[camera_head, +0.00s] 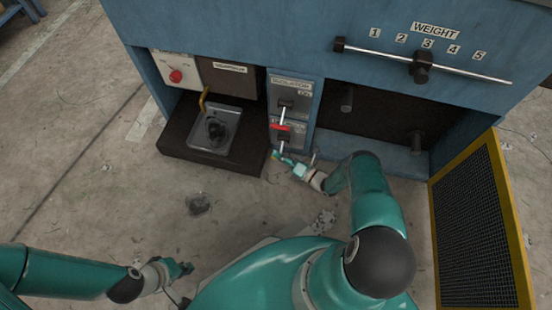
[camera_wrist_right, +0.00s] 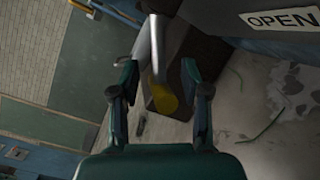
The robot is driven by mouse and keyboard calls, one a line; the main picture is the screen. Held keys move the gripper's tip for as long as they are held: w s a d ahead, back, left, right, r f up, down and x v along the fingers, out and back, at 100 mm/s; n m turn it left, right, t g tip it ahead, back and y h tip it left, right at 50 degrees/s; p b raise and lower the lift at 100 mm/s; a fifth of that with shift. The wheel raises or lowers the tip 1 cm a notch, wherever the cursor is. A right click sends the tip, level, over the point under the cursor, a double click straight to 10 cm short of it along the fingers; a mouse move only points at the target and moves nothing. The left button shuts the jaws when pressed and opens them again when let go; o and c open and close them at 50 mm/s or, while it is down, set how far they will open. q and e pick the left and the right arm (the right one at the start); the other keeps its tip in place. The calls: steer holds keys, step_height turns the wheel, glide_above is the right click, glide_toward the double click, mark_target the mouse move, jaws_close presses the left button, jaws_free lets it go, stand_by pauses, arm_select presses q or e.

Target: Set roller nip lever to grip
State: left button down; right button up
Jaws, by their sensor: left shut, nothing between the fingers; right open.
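The lower lever (camera_head: 283,139) on the narrow grey centre panel hangs downward below a red label; I take it to be the nip lever. In the right wrist view a grey lever (camera_wrist_right: 158,45) with a yellow end (camera_wrist_right: 163,98) lies between the fingers, beside an OPEN label (camera_wrist_right: 283,19). My right gripper (camera_head: 284,159) is open at the lever's lower end; its fingers (camera_wrist_right: 160,92) stand either side of the yellow end, and I see no clear contact. My left gripper (camera_head: 180,268) is shut and empty, low over the floor at the lower left.
An isolator lever (camera_head: 286,106) sits just above on the same panel. A grey tray (camera_head: 229,146) on a dark ledge and a red button (camera_head: 176,76) are to the left. A yellow-framed mesh guard (camera_head: 470,225) stands at right. A weight bar (camera_head: 466,73) crosses above.

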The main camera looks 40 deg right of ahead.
jaws_close()
